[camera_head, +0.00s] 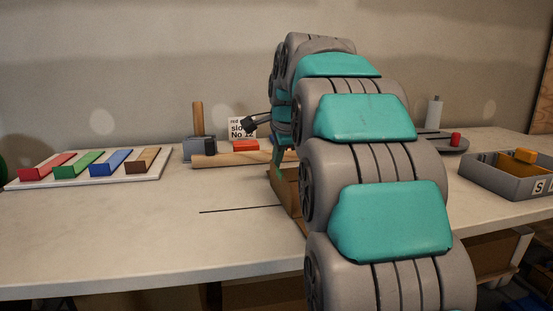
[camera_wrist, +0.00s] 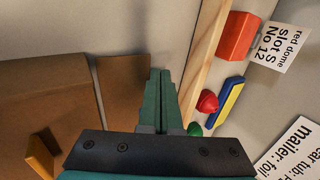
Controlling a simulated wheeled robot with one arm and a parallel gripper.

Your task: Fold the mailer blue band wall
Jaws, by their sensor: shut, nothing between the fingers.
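The brown cardboard mailer (camera_wrist: 50,85) fills the left of the wrist view, with a separate-looking brown panel (camera_wrist: 123,85) just left of my fingers. An orange-tan tab (camera_wrist: 40,155) stands at its lower left. In the head view only a strip of brown cardboard (camera_head: 288,193) shows beside my arm, which hides the rest. I cannot make out a blue band on the cardboard in either view. My gripper (camera_wrist: 160,74) is shut and empty, its teal fingers together beside the panel's right edge; I cannot tell whether they touch it. Its fingertips also show in the head view (camera_head: 279,172).
A wooden bar (camera_wrist: 205,55) lies right of my fingers. Beyond it are a red-orange block (camera_wrist: 237,37), a red dome (camera_wrist: 208,102), a blue-yellow block (camera_wrist: 228,104) and printed cards. A coloured-block board (camera_head: 150,173) is at left, a grey bin (camera_head: 500,178) at right. The front-left table is clear.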

